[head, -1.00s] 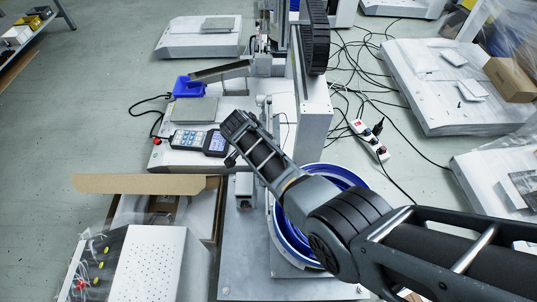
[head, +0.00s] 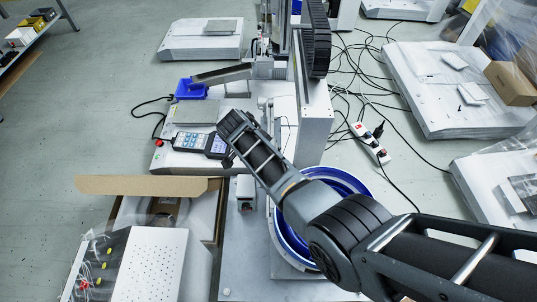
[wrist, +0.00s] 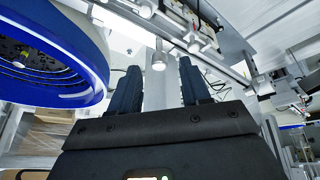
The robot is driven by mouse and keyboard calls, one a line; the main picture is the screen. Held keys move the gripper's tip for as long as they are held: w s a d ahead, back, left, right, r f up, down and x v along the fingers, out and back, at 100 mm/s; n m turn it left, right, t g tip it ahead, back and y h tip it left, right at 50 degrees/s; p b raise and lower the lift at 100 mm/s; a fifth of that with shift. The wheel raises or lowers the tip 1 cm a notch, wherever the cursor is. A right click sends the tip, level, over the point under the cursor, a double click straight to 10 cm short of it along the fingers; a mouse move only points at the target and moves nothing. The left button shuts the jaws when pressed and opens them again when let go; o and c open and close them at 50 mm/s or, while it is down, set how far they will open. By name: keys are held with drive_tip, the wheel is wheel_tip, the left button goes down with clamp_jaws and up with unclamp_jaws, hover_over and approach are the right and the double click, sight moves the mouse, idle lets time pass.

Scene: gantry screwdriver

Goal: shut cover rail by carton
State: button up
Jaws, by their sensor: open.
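My gripper (wrist: 160,68) is open in the wrist view, its two dark fingers apart. A silver cylindrical part (wrist: 159,56) shows in the gap between the fingertips; I cannot tell whether they touch it. A silver rail (wrist: 190,45) runs diagonally behind it; I cannot tell whether this is the cover rail. In the head view my arm reaches up and left over the machine, and the fingers are hidden. The carton (head: 146,186), with a brown flap raised, stands at the lower left. No cover rail can be clearly made out beside it.
A blue-rimmed bowl (head: 357,184) sits under my arm and also shows close at left in the wrist view (wrist: 85,75). A handheld control panel (head: 190,141), a blue bin (head: 189,90) and a perforated white box (head: 150,262) stand nearby. Cables and a power strip (head: 370,144) lie right.

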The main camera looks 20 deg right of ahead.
drive_tip(key=p+v, duration=0.1)
drive_tip(key=v, duration=0.4)
drive_tip(key=shift+a+r, duration=0.1)
drive_tip(key=shift+r, duration=0.05)
idle(0.3)
